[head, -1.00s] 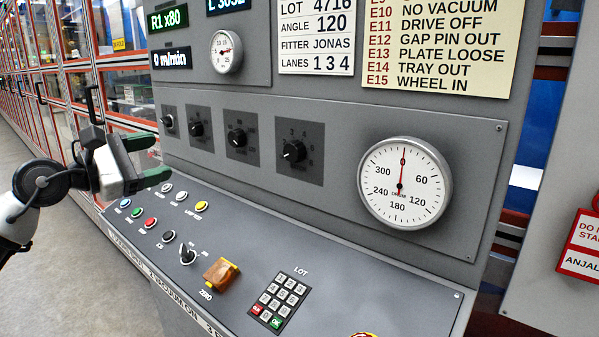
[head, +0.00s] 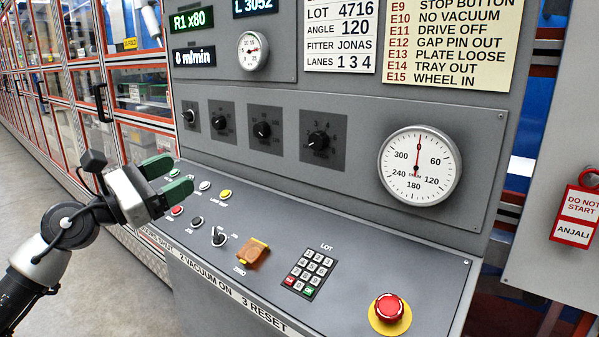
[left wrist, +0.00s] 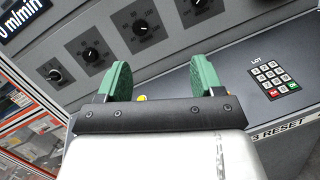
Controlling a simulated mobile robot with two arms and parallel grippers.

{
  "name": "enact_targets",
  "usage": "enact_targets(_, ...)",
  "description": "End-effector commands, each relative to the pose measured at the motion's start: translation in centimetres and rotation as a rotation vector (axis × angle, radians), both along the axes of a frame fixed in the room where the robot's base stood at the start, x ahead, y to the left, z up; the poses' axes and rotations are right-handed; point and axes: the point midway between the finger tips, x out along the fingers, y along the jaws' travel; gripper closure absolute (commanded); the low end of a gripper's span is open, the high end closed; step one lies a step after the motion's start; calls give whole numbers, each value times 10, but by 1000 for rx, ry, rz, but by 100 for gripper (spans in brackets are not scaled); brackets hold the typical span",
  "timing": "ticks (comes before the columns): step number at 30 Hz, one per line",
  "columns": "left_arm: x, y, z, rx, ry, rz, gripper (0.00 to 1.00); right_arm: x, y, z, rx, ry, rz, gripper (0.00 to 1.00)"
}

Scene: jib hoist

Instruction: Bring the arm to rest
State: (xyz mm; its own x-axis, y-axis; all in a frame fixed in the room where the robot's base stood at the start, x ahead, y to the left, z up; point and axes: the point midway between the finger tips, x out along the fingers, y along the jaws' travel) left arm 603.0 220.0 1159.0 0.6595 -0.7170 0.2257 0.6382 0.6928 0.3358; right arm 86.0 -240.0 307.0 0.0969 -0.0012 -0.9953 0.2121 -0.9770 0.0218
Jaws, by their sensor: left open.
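My left gripper (head: 168,180) is open and empty, with two green fingers apart. In the head view it is at the left end of the sloped grey control desk (head: 350,252), in front of its buttons and hiding some of them. In the left wrist view the open fingers (left wrist: 160,82) point toward the panel, with nothing between them except part of a yellow button behind. My left arm comes in from the lower left. My right gripper is in neither view.
The desk carries a selector switch (head: 218,237), an amber cover (head: 252,252), a keypad (head: 310,271) and a red stop button (head: 389,308). Knobs and a round drum gauge (head: 420,166) are on the upright panel. A red tag (head: 577,215) hangs at right. Open floor (head: 95,250) is at left.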

Motion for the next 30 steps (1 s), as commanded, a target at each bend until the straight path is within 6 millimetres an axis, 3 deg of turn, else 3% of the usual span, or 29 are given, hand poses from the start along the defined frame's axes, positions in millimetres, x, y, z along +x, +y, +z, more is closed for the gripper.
enact_targets(7,-16,-25,-38,-492,193,-83,33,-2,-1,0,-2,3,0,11)
enact_targets(11,-28,-23,-78,-914,390,-89,33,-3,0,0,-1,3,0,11)
enact_targets(14,-41,-11,-126,-1320,585,-38,33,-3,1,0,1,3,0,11)
enact_targets(17,-62,3,-188,-1719,777,77,33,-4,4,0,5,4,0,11)
enact_targets(21,-113,16,-281,-2229,997,342,33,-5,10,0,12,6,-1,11)
enact_targets(24,-160,17,-335,-2516,1096,574,33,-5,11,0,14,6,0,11)
enact_targets(28,-215,12,-379,-2762,1156,853,33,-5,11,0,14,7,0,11)
enact_targets(29,-227,10,-386,2755,-1144,-896,33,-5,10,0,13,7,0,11)
enact_targets(30,-241,7,-395,2683,-1101,-929,33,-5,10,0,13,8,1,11)
